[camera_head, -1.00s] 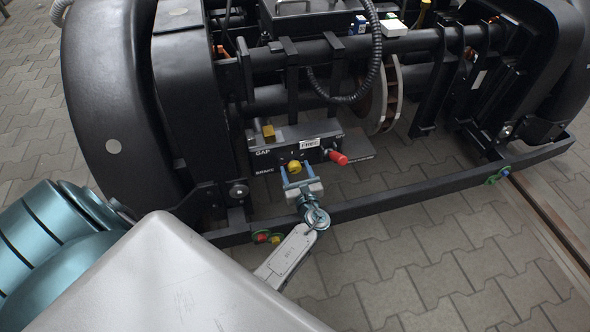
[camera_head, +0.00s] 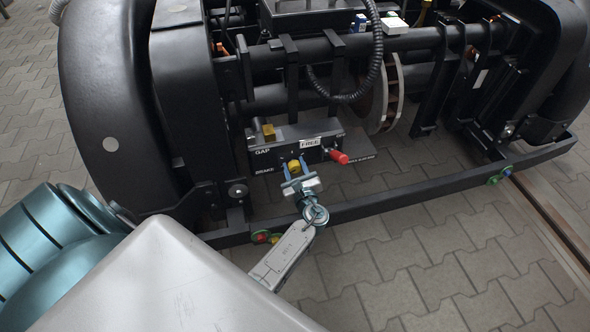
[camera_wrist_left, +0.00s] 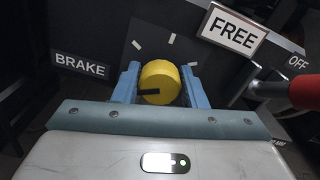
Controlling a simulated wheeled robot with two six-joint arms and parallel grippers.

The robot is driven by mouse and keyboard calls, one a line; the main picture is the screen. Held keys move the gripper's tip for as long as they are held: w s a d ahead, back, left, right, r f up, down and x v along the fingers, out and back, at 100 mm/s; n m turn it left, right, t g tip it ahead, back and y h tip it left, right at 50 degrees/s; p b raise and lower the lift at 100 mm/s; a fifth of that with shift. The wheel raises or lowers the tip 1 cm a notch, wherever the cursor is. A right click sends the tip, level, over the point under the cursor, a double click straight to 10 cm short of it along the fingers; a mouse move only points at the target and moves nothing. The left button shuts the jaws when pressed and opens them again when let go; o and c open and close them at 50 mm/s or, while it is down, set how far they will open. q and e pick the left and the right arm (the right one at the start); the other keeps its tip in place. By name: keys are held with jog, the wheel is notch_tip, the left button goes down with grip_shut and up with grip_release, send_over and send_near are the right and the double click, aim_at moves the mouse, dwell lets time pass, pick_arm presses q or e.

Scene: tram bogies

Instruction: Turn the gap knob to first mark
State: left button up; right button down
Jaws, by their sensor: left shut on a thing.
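The yellow gap knob (camera_head: 293,165) sits on the front of a dark control box (camera_head: 262,150) marked GAP. In the left wrist view the knob (camera_wrist_left: 162,75) has a black pointer line pointing left, toward the BRAKE label. Three short white marks stand around the knob's upper side, and the pointer is not lined up with any of them. My left gripper (camera_head: 295,169) is shut on the knob, with one blue finger on each side in the wrist view (camera_wrist_left: 160,88). My right gripper is not in view.
A red-tipped lever (camera_head: 338,156) sticks out just right of the knob, near a FREE plate (camera_head: 310,142). A yellow block (camera_head: 268,131) is on top of the box. A black frame bar (camera_head: 390,202) runs below. A large black housing (camera_head: 118,110) stands left.

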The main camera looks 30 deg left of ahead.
pick_arm(q)
jog(key=shift+n, duration=0.5)
jog(key=o, duration=1)
jog(key=shift+d, duration=0.1)
jog(key=p+v, duration=0.2)
jog(key=v, duration=0.7)
jog(key=shift+s+d, duration=0.2)
jog(key=shift+s, duration=0.05)
jog(key=shift+s+d, duration=0.35)
jog(key=shift+d, duration=0.05)
